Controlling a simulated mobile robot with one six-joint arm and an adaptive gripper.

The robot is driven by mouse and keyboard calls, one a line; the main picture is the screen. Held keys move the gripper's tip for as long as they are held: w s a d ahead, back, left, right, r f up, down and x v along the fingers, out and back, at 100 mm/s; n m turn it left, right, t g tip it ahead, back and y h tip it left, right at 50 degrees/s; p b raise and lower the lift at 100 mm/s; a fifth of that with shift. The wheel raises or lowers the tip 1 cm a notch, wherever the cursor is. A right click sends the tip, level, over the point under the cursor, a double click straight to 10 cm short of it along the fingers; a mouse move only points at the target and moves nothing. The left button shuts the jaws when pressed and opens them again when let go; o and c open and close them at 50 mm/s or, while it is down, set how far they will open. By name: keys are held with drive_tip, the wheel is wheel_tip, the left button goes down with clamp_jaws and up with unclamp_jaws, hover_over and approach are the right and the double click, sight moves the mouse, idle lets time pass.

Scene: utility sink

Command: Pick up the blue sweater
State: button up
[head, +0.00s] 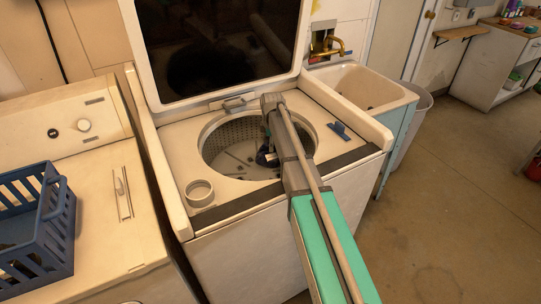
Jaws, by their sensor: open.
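The top-loading washer (235,222) stands with its lid raised, and my arm reaches over its front into the round drum opening. A small dark blue patch (263,156) shows inside the drum beside my arm. It may be the blue sweater, but it is too small and too covered to be sure. My gripper (271,158) points down into the drum close to this patch and is open. My forearm hides part of the gripper and the right side of the drum. I cannot tell whether the fingers touch the patch.
The raised lid (220,45) stands behind the drum. A small blue object (340,131) lies on the washer's right top. A blue basket (38,232) sits on the left machine (110,185). A utility sink (360,90) stands at right, with open floor (455,200) beyond.

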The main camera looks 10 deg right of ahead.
sight(274, 160)
clamp_jaws()
idle(0.5)
drive_tip(key=shift+r, duration=0.2)
wheel_tip(274, 160, up, 3)
drive_tip(key=p, duration=0.3)
drive_tip(key=s+r+p, duration=0.9)
drive_tip(key=s+p, duration=0.1)
drive_tip(key=s, duration=0.4)
drive_tip(key=shift+a+r, duration=0.3)
idle(0.3)
